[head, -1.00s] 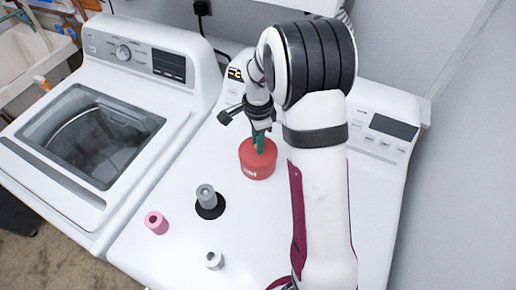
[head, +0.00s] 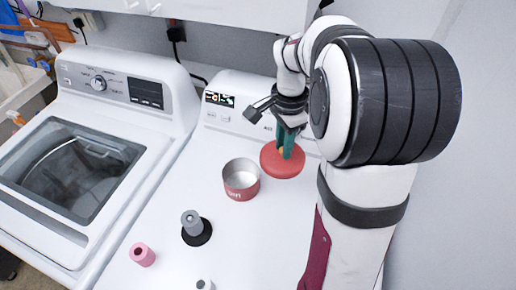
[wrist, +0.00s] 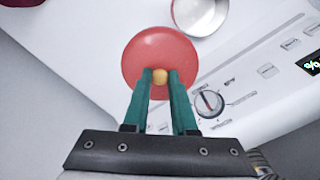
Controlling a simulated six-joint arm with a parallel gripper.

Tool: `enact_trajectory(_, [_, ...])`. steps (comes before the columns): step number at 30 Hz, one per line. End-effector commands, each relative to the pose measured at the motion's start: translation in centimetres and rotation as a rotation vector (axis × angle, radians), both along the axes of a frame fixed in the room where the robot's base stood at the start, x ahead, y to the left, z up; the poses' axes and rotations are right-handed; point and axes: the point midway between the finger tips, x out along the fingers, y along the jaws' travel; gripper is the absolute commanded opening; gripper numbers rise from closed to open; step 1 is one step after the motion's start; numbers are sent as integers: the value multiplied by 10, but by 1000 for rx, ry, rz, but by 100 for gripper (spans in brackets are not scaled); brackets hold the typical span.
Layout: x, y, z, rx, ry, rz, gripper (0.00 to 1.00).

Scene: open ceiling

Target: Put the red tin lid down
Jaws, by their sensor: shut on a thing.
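The red tin lid (head: 277,164) is a round red disc with a small tan knob (wrist: 160,76) at its middle. My gripper (head: 288,148) is shut on that knob, its green fingers on either side of it in the wrist view. The lid is to the right of the open tin (head: 241,190), apart from it. The tin is red outside and silvery inside, stands upright on the white machine top and looks empty. Whether the lid touches the surface below it I cannot tell.
A grey spool on a black disc (head: 196,238), a pink spool (head: 142,255) and a small grey-white piece (head: 204,285) stand on the white top (head: 165,215) at front left. The machine's control panel (wrist: 240,85) rises behind the lid.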

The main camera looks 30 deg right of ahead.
Motion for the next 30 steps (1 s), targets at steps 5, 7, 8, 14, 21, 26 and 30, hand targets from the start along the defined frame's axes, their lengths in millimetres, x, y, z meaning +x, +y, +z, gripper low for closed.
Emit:
enact_trajectory(5, [-4, -6, 4, 0, 1, 1, 0])
enact_trajectory(7, [5, -3, 1, 1, 2, 3, 0])
enact_trajectory(8, [12, 0, -2, 1, 2, 3, 0])
enact_trajectory(14, [78, 37, -32, 2, 2, -1, 0])
enact_trajectory(21, [130, 85, -67, 2, -2, -13, 0])
enact_trajectory(26, [148, 121, -91, 2, 0, -10, 0])
enact_trajectory(30, [167, 160, -118, 1, -1, -11, 0])
